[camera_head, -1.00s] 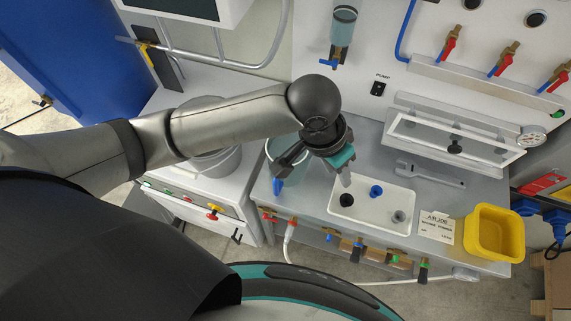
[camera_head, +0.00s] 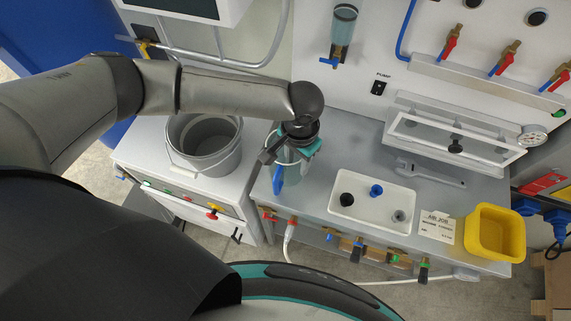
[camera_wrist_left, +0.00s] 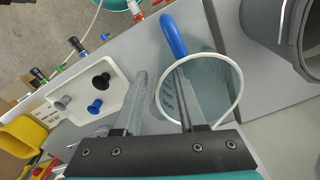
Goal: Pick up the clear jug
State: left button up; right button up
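The clear jug (camera_head: 290,172) has a blue handle and stands upright on the grey bench. In the left wrist view I look down into the open jug (camera_wrist_left: 222,92), its handle toward the top. My left gripper (camera_head: 288,154) is open above the jug and hides part of its rim in the head view. In the left wrist view its fingers (camera_wrist_left: 160,78) are apart: one overlaps the jug's opening, the other is outside its left side. The jug's wall lies between them, with no grip visible. How deep the fingers reach is unclear. My right gripper is not in view.
A grey bucket (camera_head: 208,145) stands left of the jug. A white tray (camera_head: 372,222) with small knobs is to the right, then a label card (camera_head: 436,227) and a yellow bin (camera_head: 497,232). A wrench (camera_head: 430,174) lies behind. Valves line the front edge.

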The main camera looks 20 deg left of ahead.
pick_arm(q)
send_over(296, 184)
jog(key=shift+w+f, duration=0.15)
jog(key=shift+f, duration=3.25)
grip_shut()
